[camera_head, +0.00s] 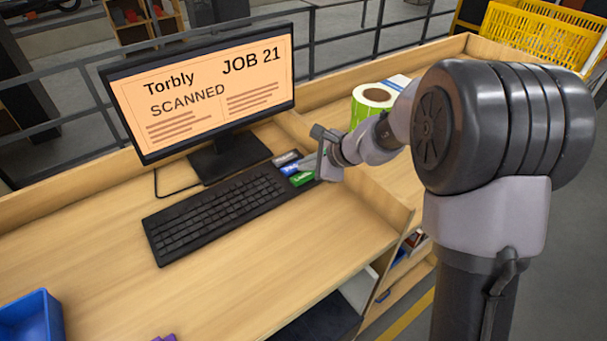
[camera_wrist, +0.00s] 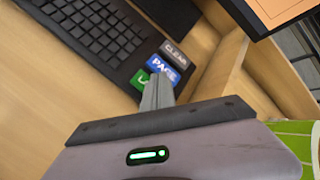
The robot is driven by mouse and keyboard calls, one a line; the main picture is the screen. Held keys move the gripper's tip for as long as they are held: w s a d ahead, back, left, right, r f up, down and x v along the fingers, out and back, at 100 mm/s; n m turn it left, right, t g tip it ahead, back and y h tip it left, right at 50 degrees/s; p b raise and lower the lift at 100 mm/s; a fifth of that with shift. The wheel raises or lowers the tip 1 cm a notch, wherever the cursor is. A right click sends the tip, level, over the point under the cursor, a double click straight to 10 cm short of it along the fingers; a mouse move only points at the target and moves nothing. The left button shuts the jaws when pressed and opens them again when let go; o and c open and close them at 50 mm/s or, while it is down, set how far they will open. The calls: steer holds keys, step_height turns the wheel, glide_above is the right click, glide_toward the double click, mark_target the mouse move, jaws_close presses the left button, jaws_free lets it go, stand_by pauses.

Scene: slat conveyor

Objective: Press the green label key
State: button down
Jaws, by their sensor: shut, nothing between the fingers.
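The green label key (camera_head: 301,179) is the nearest of three coloured keys at the right end of the black keyboard (camera_head: 215,211). In the wrist view the green key (camera_wrist: 140,79) is partly hidden by the fingers. The blue key (camera_head: 290,169), which reads PAGE in the wrist view (camera_wrist: 162,67), and the grey CLEAR key (camera_wrist: 173,54) lie beyond it. My gripper (camera_head: 306,163) is shut and empty. In the wrist view its fingertips (camera_wrist: 158,80) appear over the edge between the green and blue keys. I cannot tell whether they touch a key.
A monitor (camera_head: 205,83) behind the keyboard shows "Torbly", "JOB 21" and "SCANNED". A low wooden divider (camera_head: 375,200) runs right of the keys, with a green-sided roll (camera_head: 373,95) beyond it. A blue bin (camera_head: 32,318) stands front left. The desk's front is mostly clear.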

mark_target(306, 178)
steer(key=shift+r+p, duration=1.65)
steer(key=shift+r, duration=0.65)
